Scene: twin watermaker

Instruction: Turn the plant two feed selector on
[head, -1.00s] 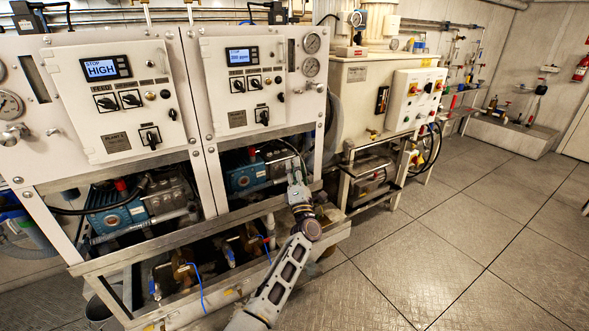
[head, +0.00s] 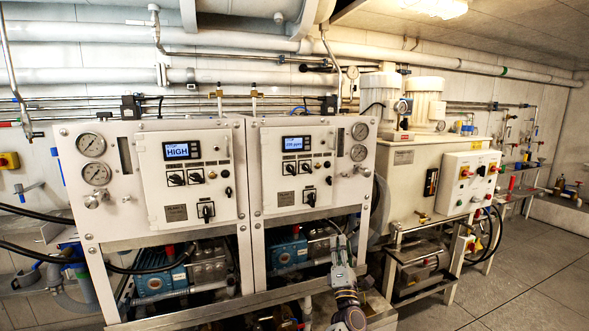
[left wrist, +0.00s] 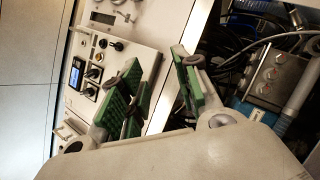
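The plant two panel (head: 290,220) is the right one of two white cabinets, with a lit display (head: 296,143). Two black selectors sit under the display, a left one (head: 289,168) and a right one (head: 305,167); a third (head: 310,197) is lower. I cannot read which is feed, nor their positions. My left gripper (head: 341,248) is below and right of the panel door, apart from the selectors. In the left wrist view it (left wrist: 157,92) is open and empty, green pads spread, with a panel display (left wrist: 76,74) and selectors beyond. My right gripper is not in view.
The left cabinet (head: 112,215) carries a similar panel. Pumps with blue housings (head: 288,250) sit beneath in the open frame. A white tank unit (head: 405,180) and a control box (head: 470,182) stand to the right. Floor (head: 540,290) is clear at the right.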

